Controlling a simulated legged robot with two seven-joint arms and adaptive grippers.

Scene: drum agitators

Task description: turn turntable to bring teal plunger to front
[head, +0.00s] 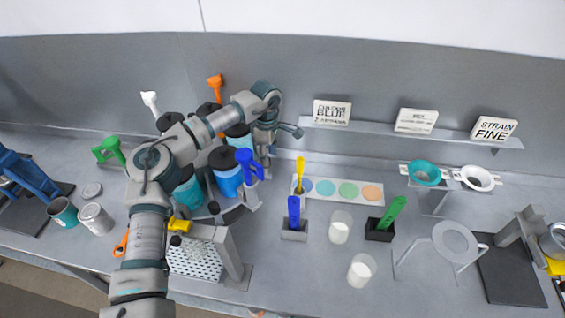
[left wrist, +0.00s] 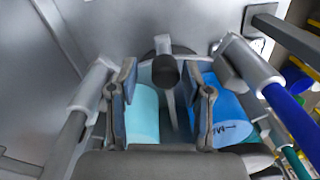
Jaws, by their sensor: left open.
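The turntable stands under a cluster of dark-lidded drums at the left of the head view; a dark edge of it (head: 236,215) shows in front. A teal drum (head: 188,192) and a blue drum (head: 228,182) face forward. Blue (head: 248,162), white (head: 149,100) and orange (head: 215,84) handles rise there; I cannot single out a teal plunger. My left gripper (head: 265,152) points down at the cluster's right. In the left wrist view the gripper (left wrist: 163,92) is open, a dark round knob (left wrist: 165,71) between its fingers, with teal (left wrist: 145,112) and blue (left wrist: 222,108) drums below. Contact is unclear.
A green handle (head: 108,149) and cans (head: 95,218) are left. Blue (head: 293,210) and green (head: 390,212) upright tools, white cups (head: 340,228) and a palette (head: 325,188) lie right.

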